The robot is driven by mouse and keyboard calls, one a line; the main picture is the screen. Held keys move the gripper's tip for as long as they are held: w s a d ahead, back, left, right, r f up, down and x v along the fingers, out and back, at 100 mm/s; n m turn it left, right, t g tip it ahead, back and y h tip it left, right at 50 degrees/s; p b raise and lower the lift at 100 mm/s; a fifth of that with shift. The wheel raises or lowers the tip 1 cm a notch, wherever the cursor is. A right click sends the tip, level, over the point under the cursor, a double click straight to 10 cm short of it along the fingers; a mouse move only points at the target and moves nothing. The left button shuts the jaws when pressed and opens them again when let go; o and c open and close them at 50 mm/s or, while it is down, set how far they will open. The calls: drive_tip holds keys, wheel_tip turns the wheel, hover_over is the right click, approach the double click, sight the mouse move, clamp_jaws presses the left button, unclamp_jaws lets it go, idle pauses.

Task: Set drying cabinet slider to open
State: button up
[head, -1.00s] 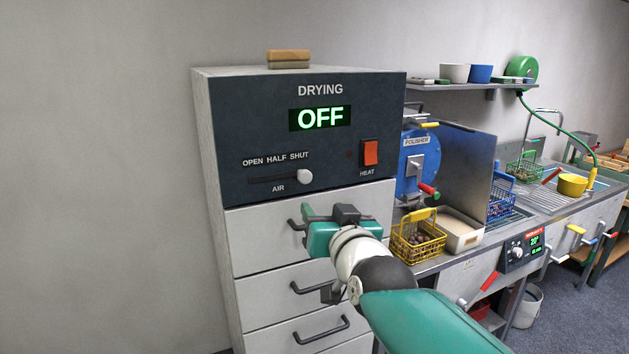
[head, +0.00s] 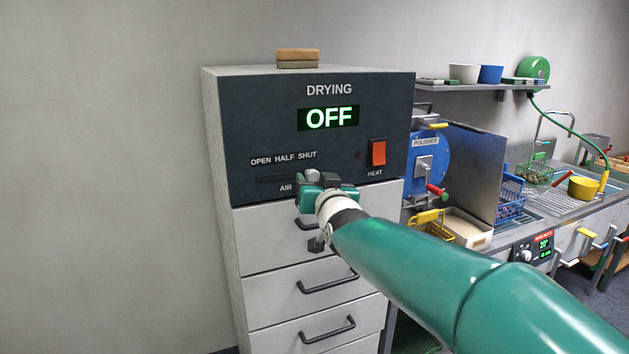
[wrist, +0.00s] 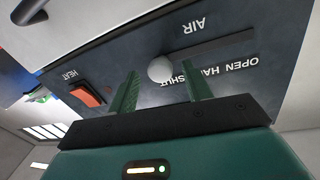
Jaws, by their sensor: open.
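The drying cabinet's AIR slider has a pale round knob (wrist: 160,70) at the SHUT end of its dark slot (head: 275,179). The labels OPEN, HALF and SHUT run left to right above the slot in the head view. My gripper (head: 316,180) is in front of the panel at the knob and hides most of it there. In the wrist view, which is upside down, my gripper (wrist: 160,78) is open, with one green finger on each side of the knob. I cannot tell whether either finger touches it.
The cabinet display (head: 329,118) reads OFF. The orange HEAT switch (head: 378,153) is right of the slider. Drawers with dark handles (head: 328,282) lie below the panel. A polisher (head: 428,155) and sink bench stand to the right. The wall at left is clear.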

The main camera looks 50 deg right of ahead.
drive_tip(key=shift+w+d, duration=0.35)
drive_tip(key=shift+w, duration=0.1)
